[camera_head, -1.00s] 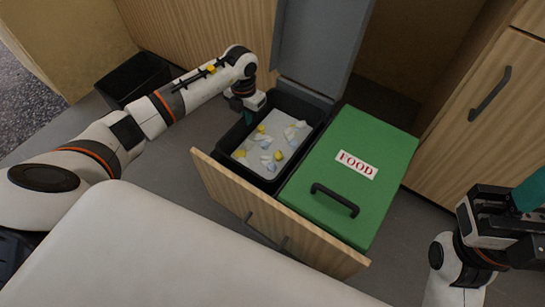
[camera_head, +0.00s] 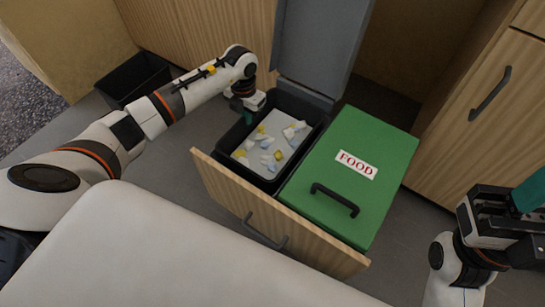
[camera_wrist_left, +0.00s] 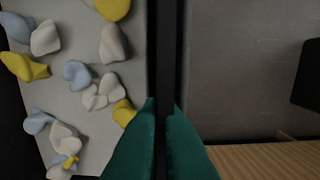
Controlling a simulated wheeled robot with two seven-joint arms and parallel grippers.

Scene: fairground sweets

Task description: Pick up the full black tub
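The full black tub (camera_head: 310,114) sits in the pulled-out wooden drawer, left of the green lid. It holds a pale lining with white, blue and yellow scraps. My left gripper (camera_head: 248,118) is at the tub's left rim. In the left wrist view its teal fingers (camera_wrist_left: 165,104) stand one on each side of the dark tub wall, with only a narrow gap between them, shut on the rim. My right gripper (camera_head: 527,198) is at the right edge, away from the tub; its fingers are cut off by the frame.
The green lid marked FOOD (camera_head: 378,147) covers the drawer's right half. The drawer front (camera_head: 220,195) with its dark handle is on the near side. A grey raised panel (camera_head: 318,50) stands behind the tub. Another black tub (camera_head: 133,80), empty-looking, stands on the floor at left.

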